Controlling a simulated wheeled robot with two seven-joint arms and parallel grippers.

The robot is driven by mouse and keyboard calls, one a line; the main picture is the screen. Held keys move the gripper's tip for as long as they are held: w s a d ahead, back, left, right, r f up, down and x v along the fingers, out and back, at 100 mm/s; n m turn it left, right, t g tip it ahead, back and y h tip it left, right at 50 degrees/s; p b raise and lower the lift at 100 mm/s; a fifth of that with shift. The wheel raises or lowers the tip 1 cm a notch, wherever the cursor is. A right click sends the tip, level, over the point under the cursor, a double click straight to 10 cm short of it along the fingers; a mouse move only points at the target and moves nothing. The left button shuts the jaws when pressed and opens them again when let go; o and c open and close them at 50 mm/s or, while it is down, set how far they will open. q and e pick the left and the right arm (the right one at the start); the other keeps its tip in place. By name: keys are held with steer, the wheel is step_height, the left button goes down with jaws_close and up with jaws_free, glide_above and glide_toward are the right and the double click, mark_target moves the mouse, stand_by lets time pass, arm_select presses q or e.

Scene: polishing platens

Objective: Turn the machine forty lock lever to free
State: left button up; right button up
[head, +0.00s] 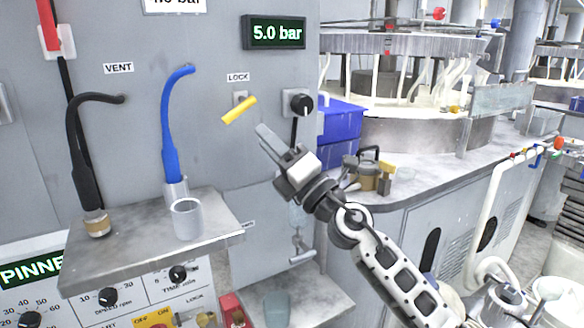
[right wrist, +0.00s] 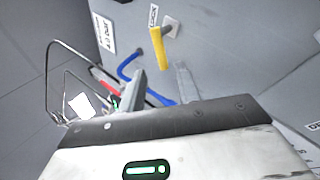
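The yellow lock lever (head: 239,111) is on the grey machine panel, below the LOCK label (head: 238,77) and its small wall mount (head: 240,97). In the head view it slants from lower left to upper right. My right gripper (head: 264,134) is just below and right of it, fingers pointing up and left. In the right wrist view the lever (right wrist: 160,48) appears ahead, lined up with the gap between the two parted, empty fingers (right wrist: 161,72). I cannot tell whether they touch it. My left gripper is out of view. No number forty is legible.
A black knob (head: 301,104) is right of the lever. A blue hose (head: 169,125) and black hose (head: 82,140) hang left, above a metal shelf (head: 215,228) with a grey cup (head: 187,219). A 5.0 bar display (head: 276,31) is above. A counter stands right.

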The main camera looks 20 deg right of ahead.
steer(key=b+v, duration=0.1)
steer(key=v, duration=0.5)
steer(key=shift+s+f, duration=0.1)
steer(key=shift+f, duration=0.05)
steer(key=s+f+m+g+h, duration=0.2)
steer(key=s+f+m+h, duration=0.2)
steer(key=f+m, duration=0.7)
steer(key=s+f+m+g+h, duration=0.1)
steer(key=s+f+m+h, duration=0.35)
steer(key=f+m, duration=0.6)
steer(key=s+a+f+m+g, duration=0.1)
steer(key=s+f+m+g, duration=0.2)
steer(key=s+f, duration=0.4)
steer(key=s+a+f+m+g, duration=0.2)
steer(key=s+f+m+g, duration=0.1)
steer(key=s+f, duration=0.5)
step_height(320, 180, down, 3)
steer(key=shift+a+r+m+g, duration=0.15)
steer(key=shift+a+m+g, duration=0.2)
steer(key=shift+g, duration=0.25)
